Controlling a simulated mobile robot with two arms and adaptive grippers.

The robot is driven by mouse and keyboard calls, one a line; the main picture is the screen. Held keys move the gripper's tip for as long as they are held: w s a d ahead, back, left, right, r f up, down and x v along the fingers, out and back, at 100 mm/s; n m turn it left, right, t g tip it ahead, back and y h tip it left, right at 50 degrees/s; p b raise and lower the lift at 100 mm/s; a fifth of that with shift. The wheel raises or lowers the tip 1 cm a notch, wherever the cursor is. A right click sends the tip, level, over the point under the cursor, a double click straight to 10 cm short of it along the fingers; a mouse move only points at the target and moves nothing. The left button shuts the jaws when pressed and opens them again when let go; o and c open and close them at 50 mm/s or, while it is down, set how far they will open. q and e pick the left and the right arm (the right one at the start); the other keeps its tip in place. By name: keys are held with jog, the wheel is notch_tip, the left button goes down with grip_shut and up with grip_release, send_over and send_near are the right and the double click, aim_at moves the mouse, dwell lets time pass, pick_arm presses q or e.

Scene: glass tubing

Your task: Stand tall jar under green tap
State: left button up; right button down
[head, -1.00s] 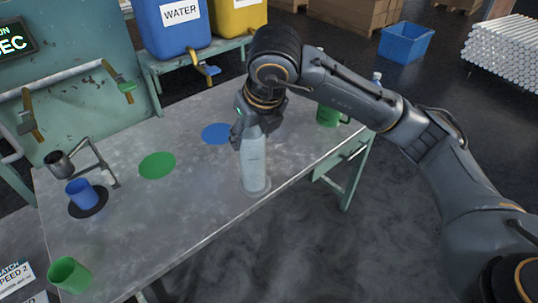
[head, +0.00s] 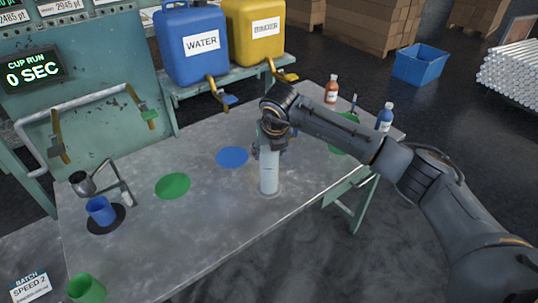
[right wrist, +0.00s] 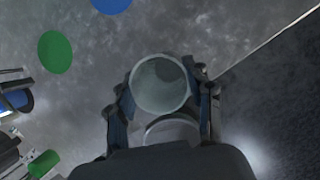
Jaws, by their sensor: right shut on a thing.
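The tall jar (head: 269,177) is a pale, see-through cylinder. It is upright near the front edge of the table; I cannot tell whether its base touches the tabletop. My right gripper (head: 270,150) is shut on its upper part. In the right wrist view the jar's round mouth (right wrist: 160,84) shows between the fingers of the right gripper (right wrist: 164,98). The green tap (head: 149,114) is on the bench frame at the left, to the left of the jar. A green disc (head: 173,186) lies on the table near it. My left gripper is out of view.
A blue disc (head: 232,157) lies between the green disc and the jar. A blue cup (head: 101,211) stands on a black disc at left, and a green cup (head: 86,289) at front left. Bottles (head: 332,89) stand at the back right.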

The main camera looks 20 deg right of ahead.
jog(key=shift+w+d+f, duration=0.1)
jog(key=shift+w+f, duration=0.25)
jog(key=shift+w+f+p, duration=0.1)
jog(key=shift+f+p, duration=0.3)
jog(key=shift+f, duration=1.3)
jog(key=shift+f, duration=0.15)
jog(key=c, duration=0.6)
grip_release()
jog(key=shift+o, duration=0.2)
